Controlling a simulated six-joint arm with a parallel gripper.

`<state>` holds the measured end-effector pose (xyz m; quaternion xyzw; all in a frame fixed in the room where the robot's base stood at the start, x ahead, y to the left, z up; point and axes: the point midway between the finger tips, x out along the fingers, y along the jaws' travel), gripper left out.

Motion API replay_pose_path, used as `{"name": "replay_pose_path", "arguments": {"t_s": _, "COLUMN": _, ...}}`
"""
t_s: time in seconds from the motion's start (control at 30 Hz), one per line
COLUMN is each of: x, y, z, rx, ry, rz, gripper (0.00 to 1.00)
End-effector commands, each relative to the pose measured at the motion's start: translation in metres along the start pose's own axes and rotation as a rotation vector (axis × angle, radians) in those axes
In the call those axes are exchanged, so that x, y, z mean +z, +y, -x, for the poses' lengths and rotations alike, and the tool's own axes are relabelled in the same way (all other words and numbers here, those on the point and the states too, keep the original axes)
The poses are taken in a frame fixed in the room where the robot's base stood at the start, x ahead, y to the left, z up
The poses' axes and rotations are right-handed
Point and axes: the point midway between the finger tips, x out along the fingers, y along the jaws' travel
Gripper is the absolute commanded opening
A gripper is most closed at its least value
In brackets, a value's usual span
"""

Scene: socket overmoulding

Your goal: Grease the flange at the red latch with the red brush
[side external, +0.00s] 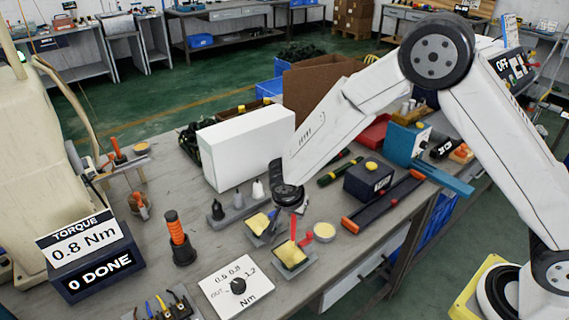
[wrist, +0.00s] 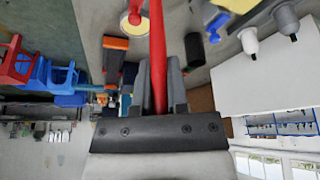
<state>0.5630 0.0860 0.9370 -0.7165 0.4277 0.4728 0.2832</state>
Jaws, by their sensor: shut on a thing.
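My gripper (wrist: 160,88) is shut on the red brush (wrist: 157,45), whose handle runs up out of the wrist view; its tip is not in that view. In the side view my gripper (side external: 288,196) is above the bench, and the brush (side external: 293,226) points down from it toward a dark holder with a yellow part (side external: 291,254). A red piece (side external: 306,239) is beside this holder, apparently the red latch. Whether the bristles touch the flange cannot be told.
A second holder with a yellow part (side external: 259,222) is close on the left, near a stand with small bottles (side external: 238,205). A white box (side external: 246,147) stands behind. A torque dial panel (side external: 236,286) lies in front. A dark block (side external: 369,182) is to the right.

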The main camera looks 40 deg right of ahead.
Motion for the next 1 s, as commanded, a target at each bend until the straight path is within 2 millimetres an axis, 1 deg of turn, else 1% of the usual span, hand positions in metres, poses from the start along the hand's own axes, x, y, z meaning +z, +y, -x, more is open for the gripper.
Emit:
{"name": "replay_pose_path", "arguments": {"t_s": 0.1, "x": 0.001, "y": 0.002, "z": 0.000, "rx": 0.002, "ry": 0.000, "rz": 0.002, "gripper": 0.00}}
{"name": "replay_pose_path", "arguments": {"t_s": 0.37, "x": 0.001, "y": 0.001, "z": 0.000, "rx": 0.001, "ry": 0.000, "rz": 0.001, "gripper": 0.00}}
{"name": "replay_pose_path", "arguments": {"t_s": 1.0, "x": -0.007, "y": -0.015, "z": -0.002, "rx": 0.000, "ry": 0.000, "rz": 0.001, "gripper": 0.00}}
